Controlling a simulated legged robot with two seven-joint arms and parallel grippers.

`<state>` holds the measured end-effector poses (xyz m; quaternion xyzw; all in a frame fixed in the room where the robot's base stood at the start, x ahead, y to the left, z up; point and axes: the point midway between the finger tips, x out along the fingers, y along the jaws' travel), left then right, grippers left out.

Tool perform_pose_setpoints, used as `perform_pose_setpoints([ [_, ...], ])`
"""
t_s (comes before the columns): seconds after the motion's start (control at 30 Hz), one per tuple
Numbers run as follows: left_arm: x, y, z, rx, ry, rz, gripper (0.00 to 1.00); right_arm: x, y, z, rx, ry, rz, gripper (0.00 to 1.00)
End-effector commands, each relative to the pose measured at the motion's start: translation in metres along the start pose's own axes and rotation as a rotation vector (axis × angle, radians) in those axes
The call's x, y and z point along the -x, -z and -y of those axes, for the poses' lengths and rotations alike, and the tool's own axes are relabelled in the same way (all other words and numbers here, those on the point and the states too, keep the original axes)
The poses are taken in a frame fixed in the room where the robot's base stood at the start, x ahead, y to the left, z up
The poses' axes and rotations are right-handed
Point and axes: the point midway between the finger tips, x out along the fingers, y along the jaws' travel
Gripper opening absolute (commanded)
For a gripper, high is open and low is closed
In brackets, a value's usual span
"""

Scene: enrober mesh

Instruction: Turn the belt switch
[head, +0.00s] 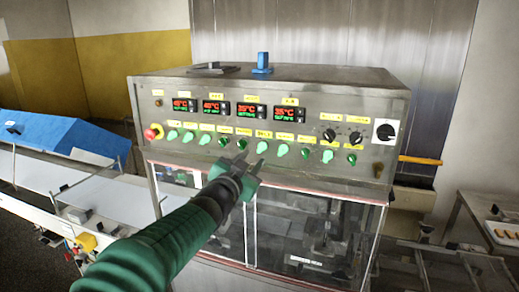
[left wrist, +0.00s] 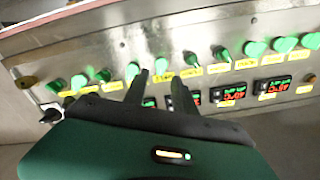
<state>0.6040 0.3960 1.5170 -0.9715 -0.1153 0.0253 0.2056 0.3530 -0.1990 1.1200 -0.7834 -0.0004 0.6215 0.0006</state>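A row of green switch knobs (head: 281,150) runs along the lower part of the steel control panel (head: 140,105), each with a yellow label. The labels are too small to read, so I cannot tell which knob is the belt switch. My left gripper (head: 249,161) is in front of this row, with its two fingers apart and nothing seen between them. In the left wrist view the left gripper (left wrist: 159,80) points at the row, and a green knob (left wrist: 162,66) shows beyond the gap between the fingers. Contact cannot be told. My right gripper is not in view.
A red emergency button (head: 152,133) is at the panel's left. Several red-digit displays (head: 250,110) sit above the knobs. Black knobs (head: 329,135) and a black rotary switch (head: 386,131) are at the right. A clear-windowed housing (head: 310,235) lies below. A blue-covered conveyor (head: 65,138) stands left.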

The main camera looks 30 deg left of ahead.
Motion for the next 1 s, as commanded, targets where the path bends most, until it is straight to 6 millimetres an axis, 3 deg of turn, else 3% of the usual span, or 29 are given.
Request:
perform_pose_setpoints([
  [0.1,-0.031,0.003,0.001,0.002,-0.002,0.001,0.33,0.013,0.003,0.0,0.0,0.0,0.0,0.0],
  [0.33,-0.067,0.003,0.001,0.0,-0.001,-0.001,0.33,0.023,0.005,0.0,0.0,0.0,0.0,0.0],
  [0.67,-0.072,0.001,0.0,-0.001,0.0,-0.001,0.31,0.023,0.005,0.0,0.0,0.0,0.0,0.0],
  [0.9,-0.072,0.001,0.0,-0.001,-0.001,-0.001,0.0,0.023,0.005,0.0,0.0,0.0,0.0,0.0],
  [1.0,-0.072,0.0,-0.001,-0.001,-0.001,0.0,0.0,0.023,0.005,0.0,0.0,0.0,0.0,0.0],
])
